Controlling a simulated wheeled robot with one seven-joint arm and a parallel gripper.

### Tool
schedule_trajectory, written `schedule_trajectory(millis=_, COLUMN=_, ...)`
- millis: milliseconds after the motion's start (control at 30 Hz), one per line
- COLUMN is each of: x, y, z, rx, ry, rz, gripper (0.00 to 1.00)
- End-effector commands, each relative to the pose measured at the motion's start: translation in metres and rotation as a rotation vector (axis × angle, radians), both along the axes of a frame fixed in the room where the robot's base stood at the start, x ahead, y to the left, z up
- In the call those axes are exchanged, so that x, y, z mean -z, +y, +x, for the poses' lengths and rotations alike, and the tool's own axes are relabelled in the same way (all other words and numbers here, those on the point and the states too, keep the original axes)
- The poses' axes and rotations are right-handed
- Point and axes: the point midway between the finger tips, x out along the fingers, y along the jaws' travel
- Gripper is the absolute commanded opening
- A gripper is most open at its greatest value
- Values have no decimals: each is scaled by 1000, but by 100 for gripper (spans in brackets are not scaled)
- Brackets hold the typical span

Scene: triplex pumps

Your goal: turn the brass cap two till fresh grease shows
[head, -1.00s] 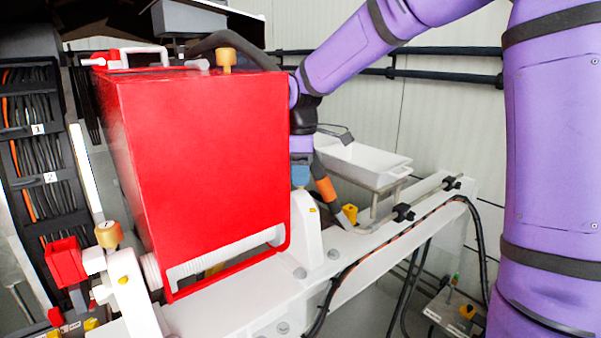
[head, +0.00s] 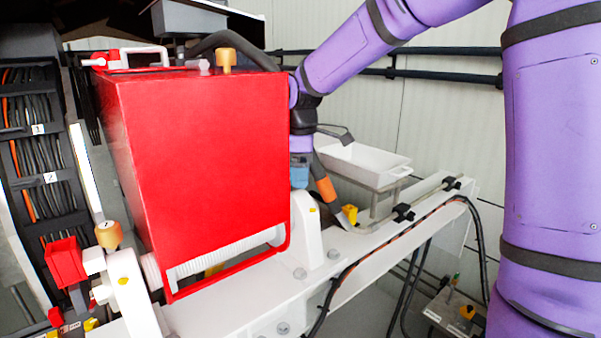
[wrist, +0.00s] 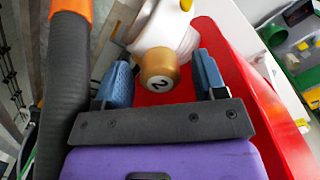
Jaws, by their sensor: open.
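The brass cap two (wrist: 157,72), a round gold cap marked 2, sits on a white fitting (wrist: 165,28) in the wrist view. My gripper (wrist: 162,60) is open, with one blue finger on each side of the cap. Gaps show between the fingers and the cap. No grease can be made out on it. In the head view, my gripper (head: 300,174) shows only in part behind the right edge of the red housing, and this cap is hidden there.
The red housing (head: 205,170) stands close by. Other brass caps sit at lower left (head: 108,235) and on top (head: 226,60). A dark hose with an orange band (head: 325,188) runs near my gripper. A white tray (head: 365,165) stands behind.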

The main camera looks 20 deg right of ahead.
Motion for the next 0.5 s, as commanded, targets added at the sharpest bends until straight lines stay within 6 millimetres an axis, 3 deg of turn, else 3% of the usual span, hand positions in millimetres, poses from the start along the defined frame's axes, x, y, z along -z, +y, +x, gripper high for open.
schedule_trajectory(millis=167, x=-12, y=0, z=1, rx=0, ry=-3, rz=0, gripper=64)
schedule_trajectory(millis=500, x=-74, y=0, z=1, rx=0, ry=-4, rz=1, gripper=64)
